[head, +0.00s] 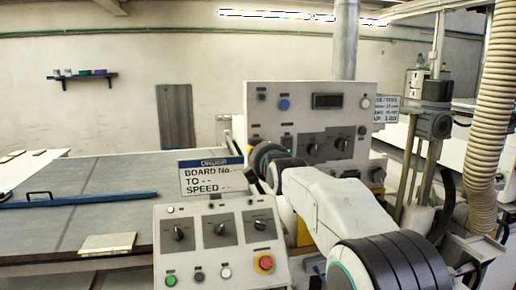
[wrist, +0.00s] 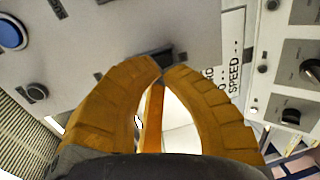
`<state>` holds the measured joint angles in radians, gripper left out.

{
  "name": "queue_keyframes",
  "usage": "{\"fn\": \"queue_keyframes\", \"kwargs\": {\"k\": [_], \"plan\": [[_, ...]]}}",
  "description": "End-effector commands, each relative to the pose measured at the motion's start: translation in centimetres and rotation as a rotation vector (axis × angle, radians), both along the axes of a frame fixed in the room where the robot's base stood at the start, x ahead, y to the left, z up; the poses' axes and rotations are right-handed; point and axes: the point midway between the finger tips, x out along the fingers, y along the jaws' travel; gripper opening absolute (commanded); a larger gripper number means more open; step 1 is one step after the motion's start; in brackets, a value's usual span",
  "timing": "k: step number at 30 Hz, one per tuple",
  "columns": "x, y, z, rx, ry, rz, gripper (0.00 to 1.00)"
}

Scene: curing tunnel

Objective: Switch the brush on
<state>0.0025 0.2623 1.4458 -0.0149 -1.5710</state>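A rear control panel (head: 352,92) has a blue button (head: 285,104), a dark display (head: 327,101) and dark rotary knobs (head: 342,144). A front console (head: 200,257) carries three rotary knobs (head: 220,228) and a red stop button (head: 265,262). The labels are too small to read, so I cannot tell which control is the brush's. My gripper (wrist: 168,67) has two yellow fingers in the wrist view, with tips close together at a dark block (wrist: 165,56) on a pale panel. I cannot tell whether they touch or grip it. In the head view my arm hides the gripper.
An order board (head: 211,178) stands between console and rear panel. A grey table (head: 90,190) with a blue bar (head: 75,200) and a pale board (head: 108,243) lies left. A ribbed hose (head: 491,120) and posts crowd the right.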

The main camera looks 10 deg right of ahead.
Motion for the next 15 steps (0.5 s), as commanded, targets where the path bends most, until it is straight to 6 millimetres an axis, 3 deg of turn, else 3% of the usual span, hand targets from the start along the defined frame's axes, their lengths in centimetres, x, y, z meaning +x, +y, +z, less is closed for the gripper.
{"fn": "queue_keyframes", "kwargs": {"k": [15], "plan": [[0.92,0.0,-0.12,0.0,-0.001,0.0,0.0]]}}
